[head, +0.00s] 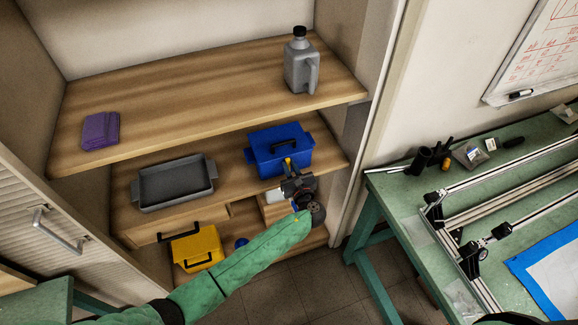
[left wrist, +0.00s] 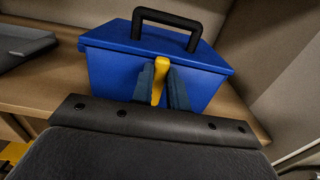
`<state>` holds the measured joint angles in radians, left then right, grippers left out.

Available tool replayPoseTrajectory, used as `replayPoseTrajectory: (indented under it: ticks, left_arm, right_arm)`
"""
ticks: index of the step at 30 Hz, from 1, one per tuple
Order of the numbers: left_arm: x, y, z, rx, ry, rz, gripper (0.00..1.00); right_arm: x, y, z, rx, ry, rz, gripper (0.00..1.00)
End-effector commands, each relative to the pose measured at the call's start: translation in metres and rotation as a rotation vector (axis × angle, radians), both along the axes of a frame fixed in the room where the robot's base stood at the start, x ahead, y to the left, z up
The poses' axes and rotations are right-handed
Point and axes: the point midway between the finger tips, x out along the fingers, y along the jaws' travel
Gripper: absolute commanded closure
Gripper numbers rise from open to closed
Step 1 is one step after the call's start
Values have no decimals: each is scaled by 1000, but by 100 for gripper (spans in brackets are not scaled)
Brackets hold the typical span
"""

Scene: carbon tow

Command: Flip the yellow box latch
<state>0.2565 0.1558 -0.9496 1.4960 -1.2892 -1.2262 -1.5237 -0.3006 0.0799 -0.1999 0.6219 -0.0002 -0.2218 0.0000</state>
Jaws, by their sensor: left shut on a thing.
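The blue box (head: 268,152) with a black handle stands on the middle shelf at the right. A yellow latch (head: 288,164) is on its front face. In the left wrist view the blue box (left wrist: 120,68) is straight ahead, and the yellow latch (left wrist: 160,78) sits between the two fingers. My left gripper (left wrist: 160,92) is shut on the yellow latch. In the head view the left gripper (head: 291,174) is at the box's front. My right gripper does not show.
A grey tray (head: 175,196) stands left of the box. A yellow box (head: 197,247) is lower down. A grey jug (head: 300,70) and purple cloth (head: 100,132) are on the top shelf (head: 200,92). A green workbench (head: 402,192) with metal rails is at the right.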

Motion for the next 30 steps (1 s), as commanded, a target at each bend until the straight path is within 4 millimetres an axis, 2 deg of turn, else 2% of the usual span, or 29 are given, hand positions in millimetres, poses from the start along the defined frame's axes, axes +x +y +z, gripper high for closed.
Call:
replayPoseTrajectory:
  ticks: [14, 15, 18, 26, 30]
  left_arm:
    - [0, 0, -1, 14, 6, 0, 100]
    - [0, 0, -1, 14, 6, 0, 80]
    - [0, 0, -1, 13, 5, 0, 62]
    - [0, -1, -1, 13, 5, 0, 62]
    - [-6, -3, -3, 12, 5, -1, 62]
  right_arm:
    - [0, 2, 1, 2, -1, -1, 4]
    - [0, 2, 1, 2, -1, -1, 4]
    - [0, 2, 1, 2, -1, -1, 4]
    - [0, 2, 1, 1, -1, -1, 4]
    - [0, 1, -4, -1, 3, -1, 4]
